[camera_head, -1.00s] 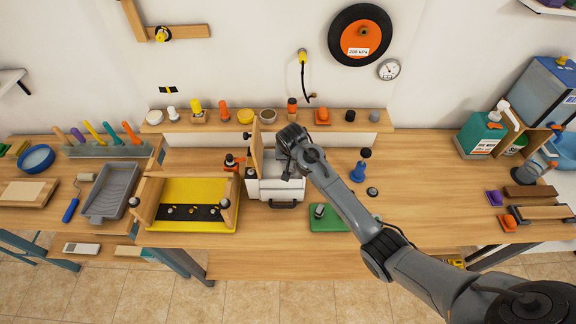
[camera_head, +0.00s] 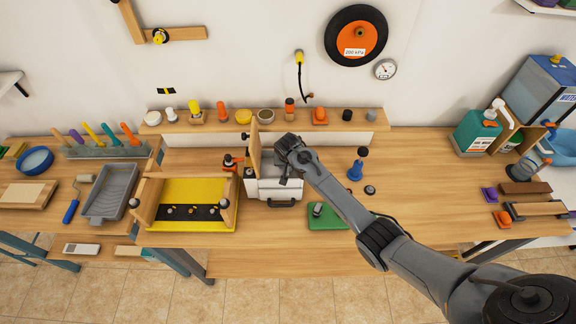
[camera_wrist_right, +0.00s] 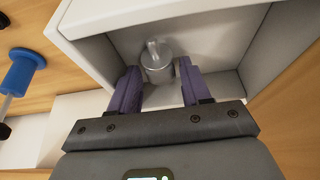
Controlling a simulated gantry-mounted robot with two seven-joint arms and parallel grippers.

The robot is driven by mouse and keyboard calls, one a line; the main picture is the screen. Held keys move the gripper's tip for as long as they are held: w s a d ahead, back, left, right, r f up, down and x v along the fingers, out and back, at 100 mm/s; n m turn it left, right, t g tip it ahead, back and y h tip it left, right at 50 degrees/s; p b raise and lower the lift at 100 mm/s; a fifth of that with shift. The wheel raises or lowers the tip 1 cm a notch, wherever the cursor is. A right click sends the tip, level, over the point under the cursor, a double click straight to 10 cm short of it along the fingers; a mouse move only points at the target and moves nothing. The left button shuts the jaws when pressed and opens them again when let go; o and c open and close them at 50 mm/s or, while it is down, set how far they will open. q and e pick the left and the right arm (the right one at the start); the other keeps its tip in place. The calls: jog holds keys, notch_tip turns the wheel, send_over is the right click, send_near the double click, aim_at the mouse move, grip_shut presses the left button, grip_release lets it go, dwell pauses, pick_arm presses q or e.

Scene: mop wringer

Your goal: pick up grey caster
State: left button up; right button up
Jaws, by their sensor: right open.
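The grey caster (camera_wrist_right: 157,68), a short metallic cylinder with a thin stem, stands inside a white open compartment (camera_wrist_right: 90,14) in the right wrist view. My right gripper (camera_wrist_right: 158,82) reaches into the compartment with its purple fingers apart, one on each side of the caster's near part. I cannot tell whether either finger touches it. In the head view my right gripper (camera_head: 284,172) is over the white box (camera_head: 262,191), and the arm hides the caster there. My left gripper is not in view.
A wooden board (camera_head: 254,146) stands upright at the box's left. A yellow tray (camera_head: 185,222) lies left of it, and a green mat (camera_head: 326,222) with a grey metal piece lies in front right.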

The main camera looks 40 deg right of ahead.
jog(key=c, duration=0.8)
jog(key=shift+r, duration=0.1)
